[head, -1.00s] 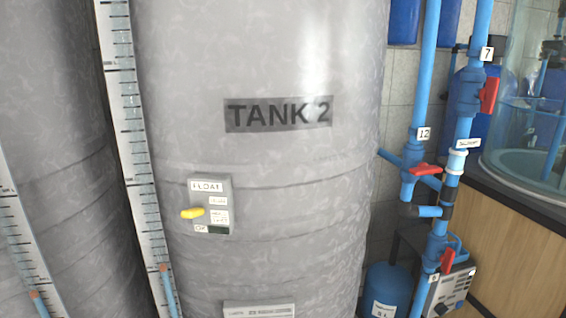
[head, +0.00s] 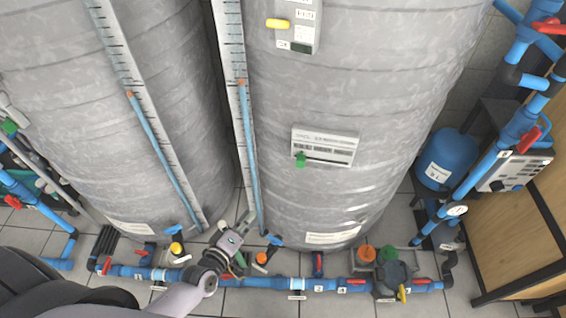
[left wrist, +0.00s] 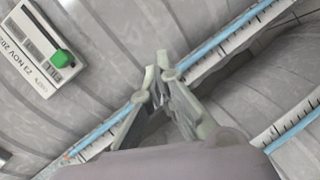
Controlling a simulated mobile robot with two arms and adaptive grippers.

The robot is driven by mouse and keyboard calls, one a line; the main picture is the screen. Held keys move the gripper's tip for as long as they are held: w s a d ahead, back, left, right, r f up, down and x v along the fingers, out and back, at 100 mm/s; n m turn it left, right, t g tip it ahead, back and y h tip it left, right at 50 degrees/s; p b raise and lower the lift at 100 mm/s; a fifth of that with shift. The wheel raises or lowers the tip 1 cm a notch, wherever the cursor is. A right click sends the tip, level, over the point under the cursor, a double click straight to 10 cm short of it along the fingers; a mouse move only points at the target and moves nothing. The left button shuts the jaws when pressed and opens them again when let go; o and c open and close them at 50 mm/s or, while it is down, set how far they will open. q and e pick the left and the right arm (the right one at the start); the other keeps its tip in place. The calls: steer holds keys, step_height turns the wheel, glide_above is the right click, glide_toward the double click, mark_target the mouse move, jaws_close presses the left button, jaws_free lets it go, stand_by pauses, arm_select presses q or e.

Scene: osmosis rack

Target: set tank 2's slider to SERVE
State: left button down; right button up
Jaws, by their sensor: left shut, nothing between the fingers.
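The grey tank 2 (head: 380,110) carries a pale slider panel (head: 337,140) with a green knob (head: 301,160) at the left end of its slot in the head view. The panel's small print is not readable there. In the left wrist view the panel (left wrist: 22,45) and green knob (left wrist: 62,58) are at the upper left, apart from my fingers. My left gripper (head: 247,217) is shut and empty, low in front of the tank bases, below and left of the panel. In the left wrist view its fingertips (left wrist: 157,75) are close together. My right gripper is out of view.
A level gauge with a blue tube (head: 250,160) runs up tank 2's left side, near my left gripper. Blue floor pipes (head: 270,284) with red-handled valves run along the front. A float box (head: 290,25) with a yellow lever sits above the panel.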

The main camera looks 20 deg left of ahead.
arm_select(q)
step_height(320, 180, up, 12)
steer(key=w+n+t, duration=0.2)
steer(key=n+t, duration=0.1)
steer(key=n, duration=0.1)
steer(key=w+d+p, duration=0.2)
steer(key=w+d, duration=0.4)
steer(key=w, duration=0.4)
steer(key=shift+w+d+r+n, duration=0.25)
steer(key=shift+n, duration=0.05)
glide_toward(330, 161)
steer(key=w, duration=0.4)
steer(key=w+d, duration=0.1)
steer(key=shift+w, duration=0.4)
